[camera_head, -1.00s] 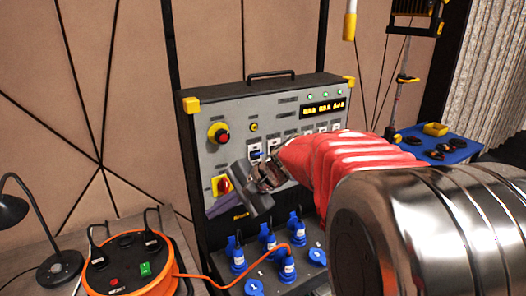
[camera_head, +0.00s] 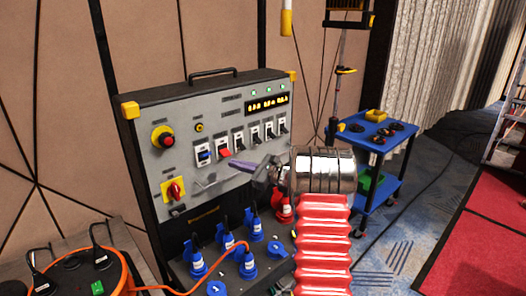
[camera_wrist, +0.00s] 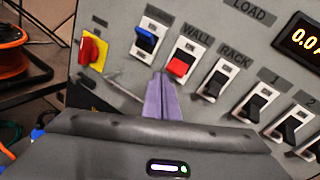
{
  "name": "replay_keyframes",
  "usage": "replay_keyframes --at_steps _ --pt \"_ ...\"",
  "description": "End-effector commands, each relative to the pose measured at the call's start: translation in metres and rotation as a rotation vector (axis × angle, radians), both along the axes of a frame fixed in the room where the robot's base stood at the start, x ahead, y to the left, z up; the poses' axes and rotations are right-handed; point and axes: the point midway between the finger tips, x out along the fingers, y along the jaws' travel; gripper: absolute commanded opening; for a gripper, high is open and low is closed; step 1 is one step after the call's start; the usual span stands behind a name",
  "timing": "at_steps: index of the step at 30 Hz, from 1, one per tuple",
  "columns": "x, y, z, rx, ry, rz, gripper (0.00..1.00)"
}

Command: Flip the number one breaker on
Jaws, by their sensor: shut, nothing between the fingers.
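The number one breaker (camera_wrist: 255,104) is a black rocker in a white frame, under the label "1" in the wrist view. It is fourth from the left in the row, and in the head view (camera_head: 254,135) it sits right of centre on the grey panel (camera_head: 180,195). I cannot clearly tell its position. My gripper (camera_head: 234,168) is shut and empty, its purple fingers below the breaker row. In the wrist view the fingertips (camera_wrist: 160,78) appear just below the red WALL breaker (camera_wrist: 180,65), left of number one. Whether they touch the panel is unclear.
A blue breaker (camera_wrist: 146,42) lies left of WALL; RACK (camera_wrist: 215,84) and breaker 2 (camera_wrist: 291,126) flank number one. A red rotary switch (camera_head: 174,190) and a red button (camera_head: 166,139) are at the left. Blue plugs (camera_head: 249,265) stand below. A blue cart (camera_head: 378,135) is to the right.

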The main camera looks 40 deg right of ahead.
Motion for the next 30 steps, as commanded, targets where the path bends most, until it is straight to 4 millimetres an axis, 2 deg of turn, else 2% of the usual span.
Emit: replay_keyframes --at_steps 1,6,9,12,17,30 --pt "-0.001 -0.026 -0.011 0.048 -0.012 -0.046 0.0" --pt "-0.01 -0.102 -0.039 0.198 -0.071 -0.19 0.0" --pt "-0.019 -0.137 -0.053 0.265 -0.103 -0.256 0.0" --pt "-0.026 -0.16 -0.061 0.307 -0.127 -0.3 0.0" --pt "-0.029 -0.171 -0.065 0.329 -0.14 -0.322 0.0" --pt "-0.023 -0.17 -0.064 0.327 -0.14 -0.32 0.0"
